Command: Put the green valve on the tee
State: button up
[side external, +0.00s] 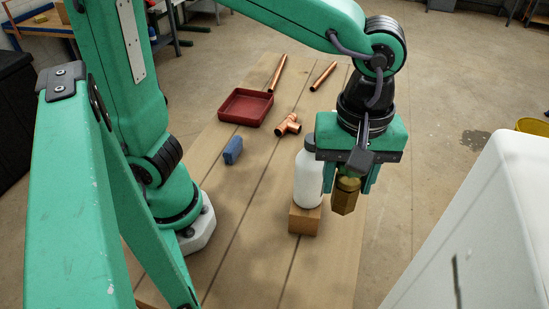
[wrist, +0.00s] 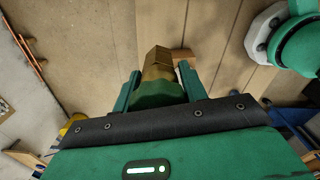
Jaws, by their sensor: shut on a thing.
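The green valve (side external: 344,199) has a hexagonal brass body and hangs between the fingers of my gripper (side external: 347,181). In the wrist view the brass end of the valve (wrist: 157,64) points away from the palm, and a green part shows between the fingers (wrist: 159,84). My gripper is shut on the valve and holds it above the bench, beside the white bottle. The copper tee (side external: 288,125) lies on the bench, left of and beyond my gripper. The tee cannot be made out in the wrist view.
The front middle of the bench (side external: 250,245) is clear.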

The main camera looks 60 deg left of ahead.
jog(key=w+a+n, duration=0.5)
jog(key=w+a, duration=0.2)
jog(key=n, duration=1)
send_over(291, 121)
notch_tip(291, 121, down, 12)
jog(key=shift+a+f, duration=0.1)
jog(key=shift+f, duration=2)
jog(key=shift+f, duration=0.15)
